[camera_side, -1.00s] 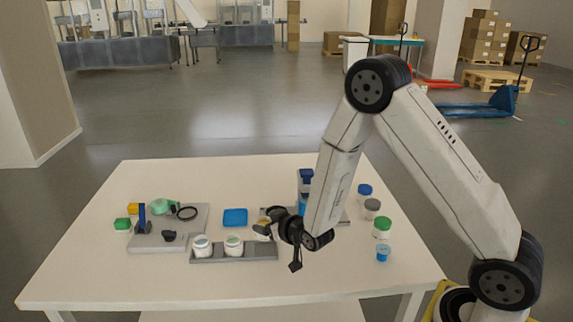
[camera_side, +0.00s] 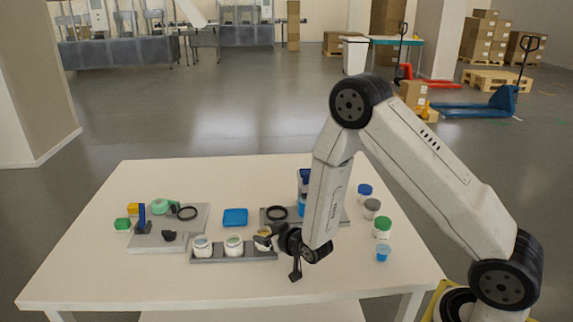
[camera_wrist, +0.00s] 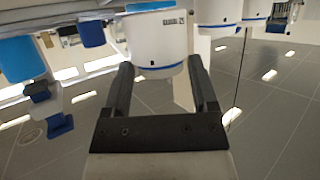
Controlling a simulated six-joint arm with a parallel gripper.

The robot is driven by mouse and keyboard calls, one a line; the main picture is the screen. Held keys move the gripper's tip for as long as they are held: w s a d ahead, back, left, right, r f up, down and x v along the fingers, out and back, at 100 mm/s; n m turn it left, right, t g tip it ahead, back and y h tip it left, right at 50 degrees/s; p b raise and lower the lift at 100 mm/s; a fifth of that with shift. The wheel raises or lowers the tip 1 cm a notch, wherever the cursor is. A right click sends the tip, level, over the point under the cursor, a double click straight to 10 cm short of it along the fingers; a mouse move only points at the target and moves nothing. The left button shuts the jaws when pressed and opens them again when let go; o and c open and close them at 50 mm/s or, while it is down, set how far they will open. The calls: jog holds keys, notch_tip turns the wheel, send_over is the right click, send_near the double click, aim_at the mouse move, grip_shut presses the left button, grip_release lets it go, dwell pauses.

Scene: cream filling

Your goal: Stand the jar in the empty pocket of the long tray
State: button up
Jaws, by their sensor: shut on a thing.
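The long grey tray (camera_side: 216,258) lies near the front of the table. Two white jars, the left one (camera_side: 201,246) and the middle one (camera_side: 234,245), stand upright in it. My gripper (camera_side: 266,240) is shut on a third jar (camera_side: 262,243) at the tray's right end. This jar looks upright and low, level with the other two. Its base is partly hidden, so I cannot tell whether it rests on the pocket floor. In the wrist view the held white jar (camera_wrist: 158,42), with a blue line near one end, sits between both fingers (camera_wrist: 160,80).
A blue square dish (camera_side: 235,217) lies behind the tray. A grey plate with a black ring (camera_side: 277,213) and blue parts stands behind my gripper. Capped jars (camera_side: 383,227) line the right side. A grey fixture (camera_side: 160,243) with a green-topped thing stands left. The front table strip is clear.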

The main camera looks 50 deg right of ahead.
jog(key=shift+s+f, duration=0.1)
jog(key=shift+f, duration=0.5)
jog(key=o, duration=1.2)
jog(key=shift+r, duration=0.1)
jog(key=shift+r, duration=0.5)
jog(key=shift+v, duration=3.7)
jog(key=shift+a, duration=0.1)
jog(key=shift+r, duration=0.1)
